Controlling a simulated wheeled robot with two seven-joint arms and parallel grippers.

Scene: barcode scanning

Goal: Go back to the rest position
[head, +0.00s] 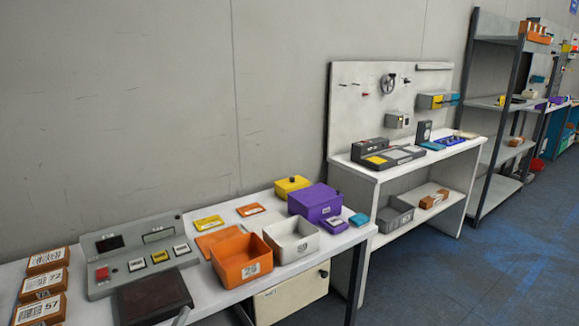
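Neither of my grippers shows in the head view, and no part of my arms can be made out. A white table (207,305) runs along the wall at the lower left. On it stands a grey scanning console (128,243) with a red button, several labelled keys and a dark flat plate (152,296) in front of it. Several brown boxes with white labels, marked 45, 72 and 57 (40,308), lie in a column at the left end of the table.
An open orange bin (241,262), a white bin (291,240), a purple box (315,203) and a yellow box (292,185) stand on the table's right half. A white workbench (363,178) and a grey shelf rack (497,190) stand farther right. The blue floor (500,270) is clear.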

